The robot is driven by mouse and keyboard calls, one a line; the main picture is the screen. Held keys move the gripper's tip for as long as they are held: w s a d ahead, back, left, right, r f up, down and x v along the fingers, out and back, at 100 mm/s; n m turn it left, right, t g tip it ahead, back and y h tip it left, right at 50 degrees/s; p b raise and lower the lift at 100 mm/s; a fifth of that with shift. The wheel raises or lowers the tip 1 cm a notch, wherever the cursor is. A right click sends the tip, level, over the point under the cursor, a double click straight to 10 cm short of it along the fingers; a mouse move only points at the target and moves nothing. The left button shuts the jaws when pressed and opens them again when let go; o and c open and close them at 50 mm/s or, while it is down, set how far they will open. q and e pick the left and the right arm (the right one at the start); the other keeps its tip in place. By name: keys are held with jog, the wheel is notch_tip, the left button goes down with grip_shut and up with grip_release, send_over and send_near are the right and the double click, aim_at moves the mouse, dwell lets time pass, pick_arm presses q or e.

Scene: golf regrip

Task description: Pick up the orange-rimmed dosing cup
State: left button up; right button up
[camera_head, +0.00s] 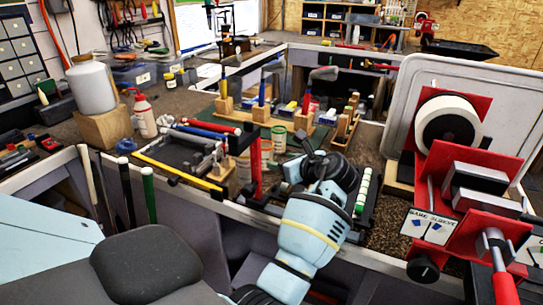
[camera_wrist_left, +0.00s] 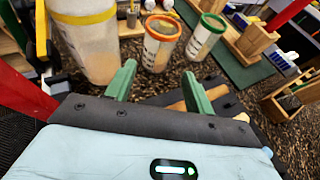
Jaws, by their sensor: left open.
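The orange-rimmed dosing cup (camera_wrist_left: 159,46) is a clear cup with pale contents and a printed label. It stands upright in the wrist view, just beyond my left fingertips; its smaller image also shows in the head view (camera_head: 266,147). My left gripper (camera_wrist_left: 159,70) is open, with its two green fingers apart, nothing between them, and the cup ahead of the gap. In the head view my left wrist hides part of the bench near the cup. My right gripper is not in view.
A green-rimmed cup (camera_wrist_left: 205,38) stands just right of the orange-rimmed one. A larger yellow-rimmed container (camera_wrist_left: 85,45) stands close on the left. A wooden holder (camera_wrist_left: 290,97) is at the right. Red posts and club racks crowd the bench around.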

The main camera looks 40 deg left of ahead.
aim_at(270, 159)
pick_arm(q)
jog(key=shift+s+a, duration=0.1)
jog(key=shift+a, duration=0.05)
jog(key=shift+a+f, duration=0.15)
jog(key=shift+a, duration=0.15)
jog(key=shift+x, duration=0.85)
jog(key=shift+b+x, duration=0.3)
jog(key=shift+x, duration=2.35)
jog(key=shift+d, duration=0.15)
jog(key=c, duration=0.7)
jog(key=shift+c, duration=0.2)
